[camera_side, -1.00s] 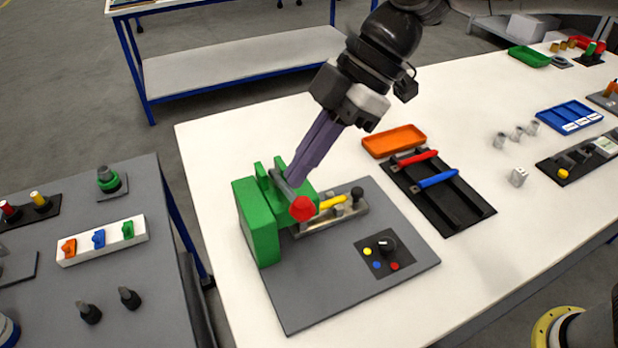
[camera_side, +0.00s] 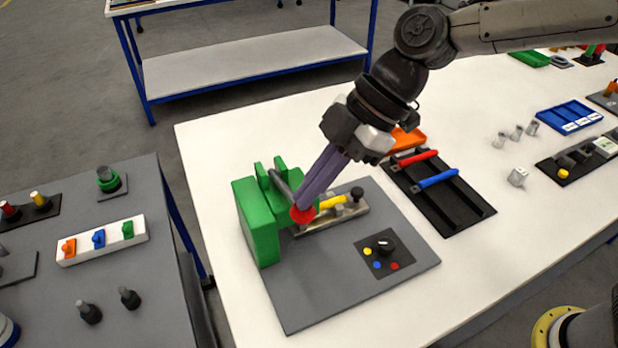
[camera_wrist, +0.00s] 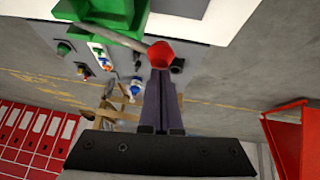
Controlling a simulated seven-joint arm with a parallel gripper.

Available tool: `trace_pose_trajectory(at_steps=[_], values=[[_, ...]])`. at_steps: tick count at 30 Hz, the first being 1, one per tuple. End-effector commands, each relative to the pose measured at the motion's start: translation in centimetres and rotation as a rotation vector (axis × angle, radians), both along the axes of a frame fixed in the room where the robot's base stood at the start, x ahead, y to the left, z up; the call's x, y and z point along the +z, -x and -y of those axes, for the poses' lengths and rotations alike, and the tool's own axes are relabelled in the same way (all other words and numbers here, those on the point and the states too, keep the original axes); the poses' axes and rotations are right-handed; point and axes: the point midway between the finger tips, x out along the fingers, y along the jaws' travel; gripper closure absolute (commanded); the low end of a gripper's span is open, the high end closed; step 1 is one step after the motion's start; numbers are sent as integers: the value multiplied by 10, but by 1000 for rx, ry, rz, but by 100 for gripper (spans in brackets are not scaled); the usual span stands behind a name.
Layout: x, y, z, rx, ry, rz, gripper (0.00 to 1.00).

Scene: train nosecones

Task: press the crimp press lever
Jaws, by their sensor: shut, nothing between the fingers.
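The crimp press (camera_side: 260,222) is a green block stand on a grey base plate (camera_side: 330,290), left of centre in the side view. Its lever (camera_side: 284,187) is a grey rod ending in a red knob (camera_side: 302,216). My gripper (camera_side: 302,203) is shut and empty, with its long purple fingers slanting down to the knob and covering its upper part. In the wrist view the red knob (camera_wrist: 160,54) is right at the fingertips (camera_wrist: 159,74), with the rod (camera_wrist: 108,36) and green press (camera_wrist: 125,12) beyond. I cannot tell whether they touch.
A yellow-handled metal part (camera_side: 333,202) and a dial panel (camera_side: 384,252) sit on the base plate. A side bench (camera_side: 150,290) stands left.

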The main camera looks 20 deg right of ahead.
Motion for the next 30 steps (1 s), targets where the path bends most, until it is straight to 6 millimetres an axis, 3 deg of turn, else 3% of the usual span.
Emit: trace_pose_trajectory(at_steps=[9, 21, 30], values=[[-34, 19, 0, 3, 3, 200, 100], [-85, 27, 1, 1, 4, 191, 100], [-108, 26, 1, 1, 3, 191, 100]])
